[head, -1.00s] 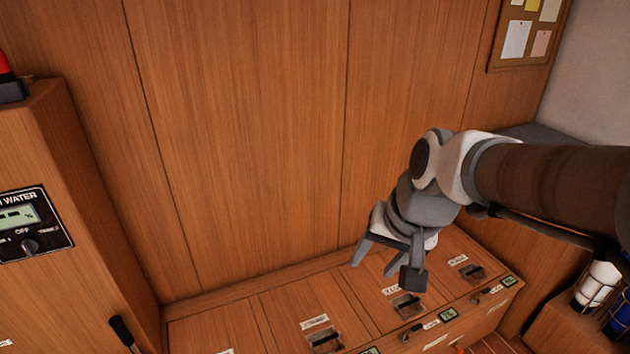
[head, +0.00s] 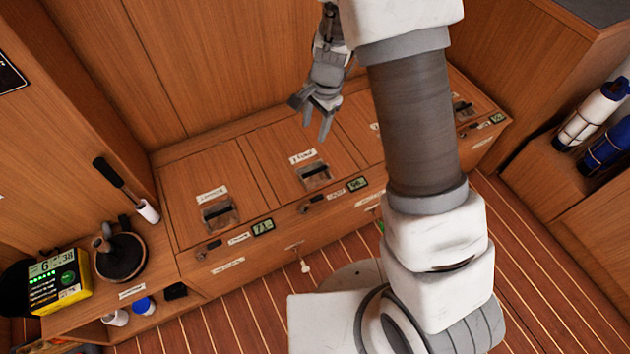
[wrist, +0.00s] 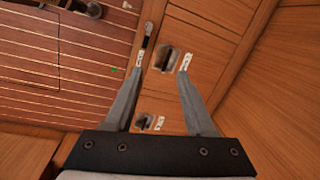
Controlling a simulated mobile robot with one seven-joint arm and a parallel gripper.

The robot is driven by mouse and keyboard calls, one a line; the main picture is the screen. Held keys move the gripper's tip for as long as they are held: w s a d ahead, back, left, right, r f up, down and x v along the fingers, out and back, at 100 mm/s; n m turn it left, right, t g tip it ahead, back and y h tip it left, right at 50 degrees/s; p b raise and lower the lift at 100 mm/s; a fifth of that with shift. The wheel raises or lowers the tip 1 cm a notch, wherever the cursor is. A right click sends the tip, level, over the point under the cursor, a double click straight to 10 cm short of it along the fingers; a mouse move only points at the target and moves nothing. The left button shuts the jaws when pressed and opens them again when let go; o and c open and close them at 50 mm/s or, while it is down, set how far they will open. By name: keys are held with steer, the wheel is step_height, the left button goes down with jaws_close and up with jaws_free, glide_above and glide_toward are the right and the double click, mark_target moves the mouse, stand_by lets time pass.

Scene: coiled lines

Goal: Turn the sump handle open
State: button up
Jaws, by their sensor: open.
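A row of wooden locker lids (head: 265,145) carries recessed dark latches, such as one at the middle (head: 314,175) and one at the left (head: 218,212). Small turn handles sit along the front edge, one near the middle (head: 312,205) and one at the left (head: 208,247). Their labels are too small to read, so I cannot tell which is the sump handle. My gripper (head: 312,117) is open and empty above the middle lids. In the wrist view its fingers (wrist: 162,73) spread either side of a latch (wrist: 168,59); a front-edge handle (wrist: 148,38) lies beyond them.
A black lever (head: 122,182) stands at the left, near a round dark base (head: 120,258) and a yellow meter (head: 60,280). Bottles (head: 595,110) stand in racks at the right.

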mark_target(316, 198)
steer(key=f+m+b, duration=0.1)
steer(key=f+b, duration=0.1)
steer(key=f, duration=0.9)
steer(key=f+h+b, duration=0.1)
steer(key=f+b, duration=0.1)
steer(key=f, duration=1)
steer(key=f+m+b, duration=0.1)
steer(key=f+b, duration=0.2)
steer(key=f, duration=0.8)
steer(key=shift+w+d+f+m+g+h, duration=0.2)
steer(key=shift+w+f+m+g+h, duration=0.1)
steer(key=shift+g, duration=0.1)
steer(key=shift+c, duration=0.3)
steer(key=shift+r, duration=0.1)
jaws_close()
